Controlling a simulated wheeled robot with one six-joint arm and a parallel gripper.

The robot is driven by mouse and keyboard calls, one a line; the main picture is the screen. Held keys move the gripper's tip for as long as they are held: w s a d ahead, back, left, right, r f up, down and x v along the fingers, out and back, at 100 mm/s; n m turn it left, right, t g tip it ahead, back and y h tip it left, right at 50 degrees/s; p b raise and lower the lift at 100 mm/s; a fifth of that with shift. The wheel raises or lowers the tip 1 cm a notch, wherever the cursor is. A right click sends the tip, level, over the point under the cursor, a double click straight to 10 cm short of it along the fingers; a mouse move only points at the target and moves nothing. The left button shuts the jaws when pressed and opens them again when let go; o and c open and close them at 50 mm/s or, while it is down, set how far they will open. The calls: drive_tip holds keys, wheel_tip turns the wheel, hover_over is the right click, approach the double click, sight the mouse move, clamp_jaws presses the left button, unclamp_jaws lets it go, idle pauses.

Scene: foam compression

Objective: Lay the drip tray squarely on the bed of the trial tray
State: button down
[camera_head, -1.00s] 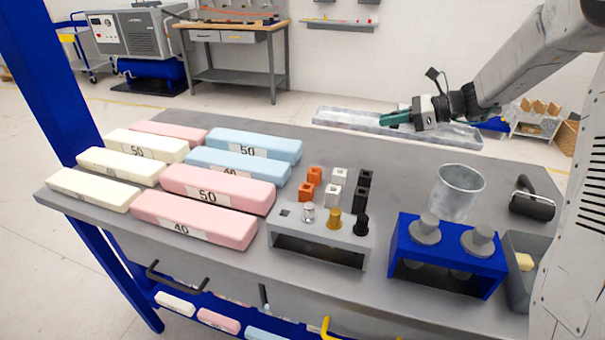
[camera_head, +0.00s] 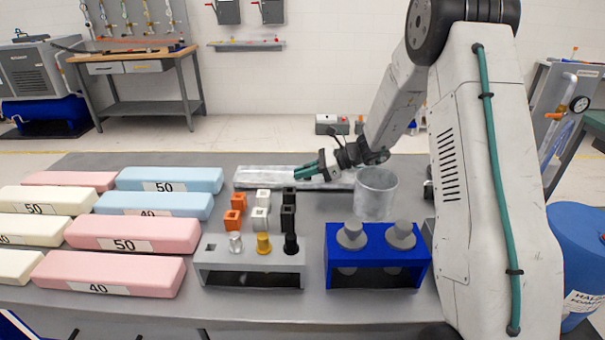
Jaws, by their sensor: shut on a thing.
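A long, shallow, grey metallic tray, which I take to be the drip tray (camera_head: 270,178), is at the back of the grey bench, behind the small blocks. It lies lengthwise across the picture. My gripper (camera_head: 309,171), with green fingers, is shut on it near its middle, coming from the right. The gripper and the arm's wrist cover part of the tray's right half. I cannot tell whether the tray touches the bench top or hangs just above it. I cannot make out the trial tray as a separate thing.
Foam bars, such as a pink one (camera_head: 110,273) and a blue one (camera_head: 170,179), fill the bench's left side. A grey holder (camera_head: 250,262) with small blocks behind it, a clear beaker (camera_head: 376,194) and a blue stand (camera_head: 378,268) stand in front of the tray. A blue barrel is at right.

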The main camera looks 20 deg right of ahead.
drive_tip(key=shift+f, duration=0.25)
drive_tip(key=c, duration=1.5)
unclamp_jaws()
